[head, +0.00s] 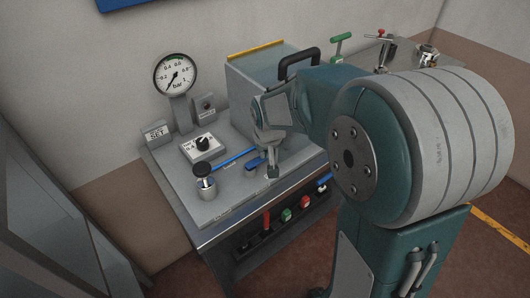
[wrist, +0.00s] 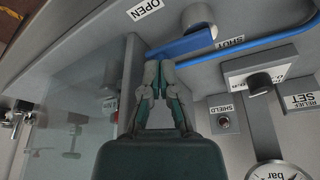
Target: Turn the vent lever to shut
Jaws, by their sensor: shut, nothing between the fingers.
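The blue vent lever (wrist: 184,46) shows in the wrist view below a round grey part (wrist: 198,16). The OPEN label (wrist: 145,9) is above its left end and the SHUT label (wrist: 229,43) is beside its right end. My gripper (wrist: 160,54) is shut and empty, its fingertips at the lever's left part; I cannot tell whether they touch. In the head view my gripper (head: 271,172) points down at the bench top, just right of the lever (head: 255,162). The gripper and arm hide part of the lever's surroundings there.
A blue hose (head: 234,158) runs to a canister with a black knob (head: 204,182). A gauge (head: 175,75), a dial box (head: 203,145) and a clear-walled box (head: 257,85) with a black handle stand on the bench. Coloured controls line the bench front (head: 286,214).

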